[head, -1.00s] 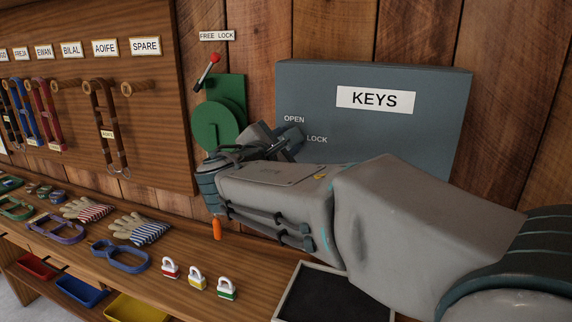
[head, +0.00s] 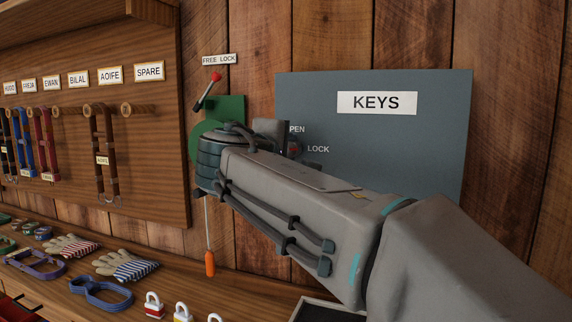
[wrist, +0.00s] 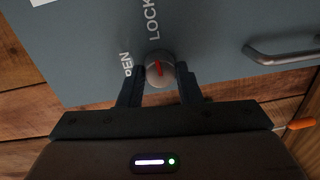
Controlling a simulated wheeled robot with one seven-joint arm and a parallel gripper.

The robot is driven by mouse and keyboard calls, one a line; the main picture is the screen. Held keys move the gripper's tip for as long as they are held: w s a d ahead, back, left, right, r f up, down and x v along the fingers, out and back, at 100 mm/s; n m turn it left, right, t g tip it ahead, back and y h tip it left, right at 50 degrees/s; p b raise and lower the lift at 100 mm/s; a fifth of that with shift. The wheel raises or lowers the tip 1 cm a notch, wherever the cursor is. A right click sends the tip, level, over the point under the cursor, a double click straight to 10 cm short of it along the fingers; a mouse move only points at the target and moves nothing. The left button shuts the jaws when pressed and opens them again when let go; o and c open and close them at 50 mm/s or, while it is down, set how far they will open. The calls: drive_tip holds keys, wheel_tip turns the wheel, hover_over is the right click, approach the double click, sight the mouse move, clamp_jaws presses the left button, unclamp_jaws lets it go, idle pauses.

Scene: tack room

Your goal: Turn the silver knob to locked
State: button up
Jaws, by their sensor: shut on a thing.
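The silver knob (wrist: 153,57) sits on the grey-blue key cabinet (wrist: 95,50) and carries a red mark on its face. In the wrist view the LOCK label is above the knob and the partly covered OPEN label is to its left. My gripper (wrist: 160,88) is shut on the knob, one finger on each side. In the head view my gripper (head: 284,140) is at the cabinet's left part, beside the LOCK label, and the knob is mostly hidden by it. I cannot tell exactly which label the red mark points to.
A metal handle (wrist: 280,52) sticks out of the cabinet in the wrist view. A green disc device (head: 232,108) with a red-tipped lever (head: 207,90) is left of my gripper. An orange pull (head: 210,263) hangs below. Padlocks (head: 154,305) stand on the bench.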

drive_tip(key=shift+m+b, duration=0.4)
drive_tip(key=shift+m, duration=0.1)
drive_tip(key=o, duration=1)
drive_tip(key=p+v, duration=0.1)
drive_tip(key=v, duration=1.3)
